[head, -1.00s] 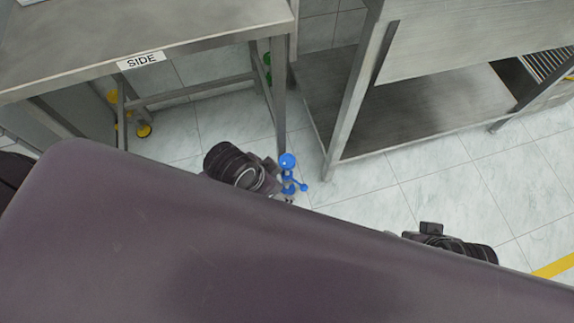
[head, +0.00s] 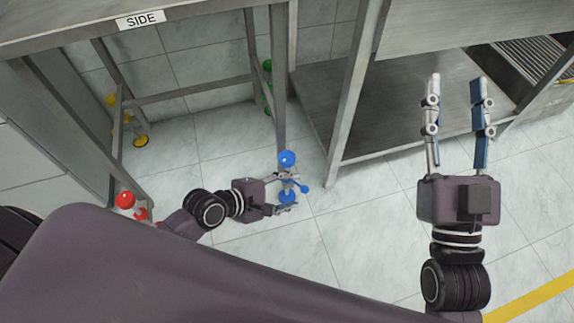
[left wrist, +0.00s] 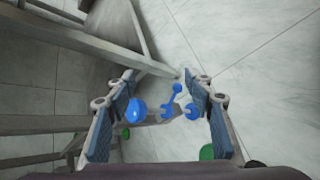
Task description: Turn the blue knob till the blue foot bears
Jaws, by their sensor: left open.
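Blue leveling parts sit at the lower end of the SIDE table's near right leg (head: 279,110). They are a round blue ball (head: 287,159), a short blue lever with a ball end (head: 304,188) and a lower blue piece (head: 287,197), seemingly the foot. The left wrist view shows the ball (left wrist: 136,111), lever (left wrist: 175,90) and another blue piece (left wrist: 191,111). My left gripper (head: 284,192) is open, with its fingers on either side of these parts; contact is unclear. Whether the foot touches the floor is unclear. My right gripper (head: 456,85) is open and empty.
The SIDE table (head: 190,20) has other feet: red (head: 125,200), yellow (head: 140,140) and green (head: 268,67). A second steel table with a low shelf (head: 400,120) stands close right of the blue parts. Pale tiled floor (head: 360,225) is clear in front.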

